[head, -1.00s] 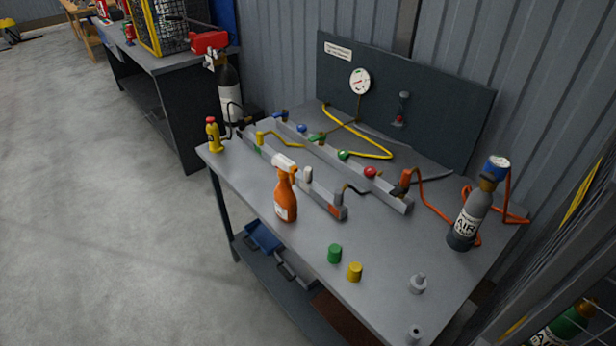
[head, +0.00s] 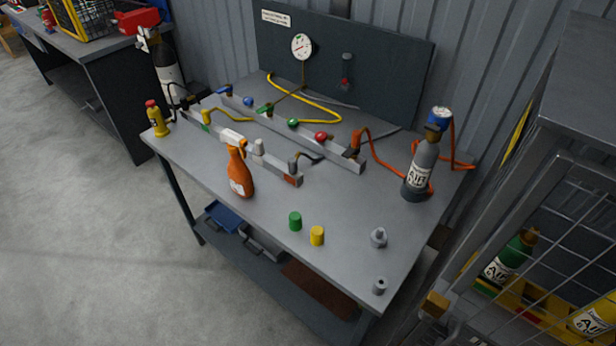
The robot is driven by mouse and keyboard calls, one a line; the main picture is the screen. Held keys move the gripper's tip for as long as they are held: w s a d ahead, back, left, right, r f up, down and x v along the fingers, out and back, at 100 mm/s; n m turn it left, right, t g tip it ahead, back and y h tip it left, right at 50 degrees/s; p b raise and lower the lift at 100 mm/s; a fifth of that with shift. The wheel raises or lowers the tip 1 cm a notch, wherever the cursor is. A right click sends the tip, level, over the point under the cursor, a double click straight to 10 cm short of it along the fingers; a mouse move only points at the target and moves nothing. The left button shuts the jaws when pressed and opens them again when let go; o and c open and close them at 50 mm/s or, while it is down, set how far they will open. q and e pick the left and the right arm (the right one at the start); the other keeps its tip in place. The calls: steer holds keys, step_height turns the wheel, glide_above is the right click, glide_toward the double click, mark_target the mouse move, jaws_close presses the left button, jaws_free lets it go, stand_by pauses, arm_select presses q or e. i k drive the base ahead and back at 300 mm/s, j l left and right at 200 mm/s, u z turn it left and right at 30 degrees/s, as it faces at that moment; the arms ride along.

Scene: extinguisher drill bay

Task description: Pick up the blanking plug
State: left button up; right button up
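Two small grey metal fittings are on the bench at its near right. One grey fitting (head: 378,238) has a wide body with a narrower top. A smaller grey cylinder (head: 379,287) with a dark spot on top stands close to the bench's front corner. I cannot tell for sure which of them is the blanking plug. A green cap (head: 295,221) and a yellow cap (head: 317,236) stand side by side to their left. Neither of my grippers is in view.
The grey bench (head: 270,205) carries an orange spray bottle (head: 240,172), two manifold bars with hoses, and a grey AIR cylinder (head: 421,170). A gauge board (head: 345,65) stands behind. A mesh cage (head: 560,200) with cylinders is at right. Floor is clear at left.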

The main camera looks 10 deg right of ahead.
mark_target(259, 144)
steer(key=j+z, duration=0.1)
steer(key=z, duration=0.8)
steer(key=i+j+z, duration=0.1)
steer(key=j+z, duration=0.3)
steer(key=j, duration=0.2)
steer(key=j+z, duration=0.4)
steer(key=j, duration=0.2)
steer(key=k+j+z, duration=0.1)
steer(key=j+z, duration=0.3)
steer(key=j, duration=0.2)
